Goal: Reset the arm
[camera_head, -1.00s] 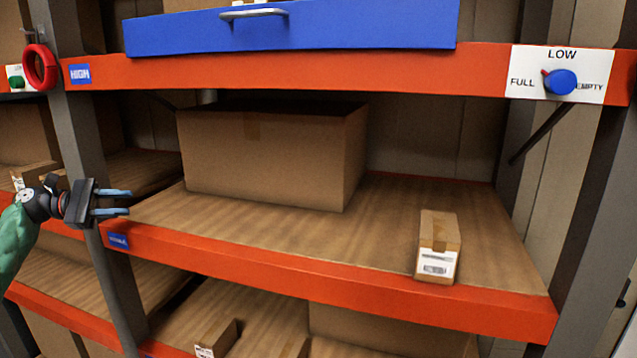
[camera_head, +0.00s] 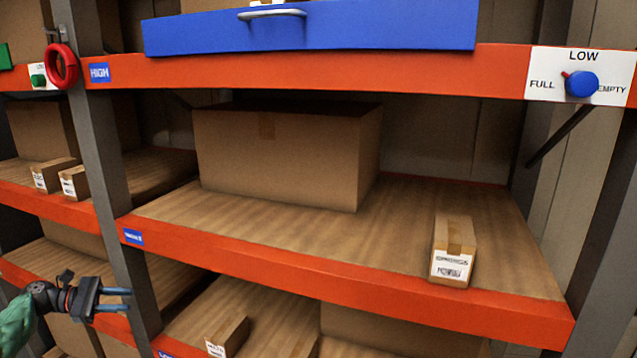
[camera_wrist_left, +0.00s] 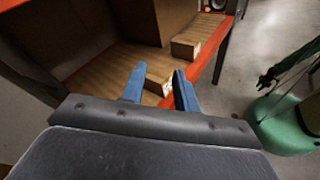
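My left gripper (camera_head: 117,299) is at the lower left of the head view, in front of the lower shelf level and left of the grey upright. Its two blue fingers are apart with nothing between them. In the left wrist view the open blue fingers (camera_wrist_left: 160,88) point toward a lower shelf, with a small box (camera_wrist_left: 158,80) beyond them and apart from them. My right gripper is not seen in the head view.
Above are a blue drawer (camera_head: 310,30), a red ring (camera_head: 62,66) and a blue knob (camera_head: 581,84). A grey upright (camera_head: 100,150) stands near my left gripper. Bare floor (camera_wrist_left: 262,45) shows in the wrist view.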

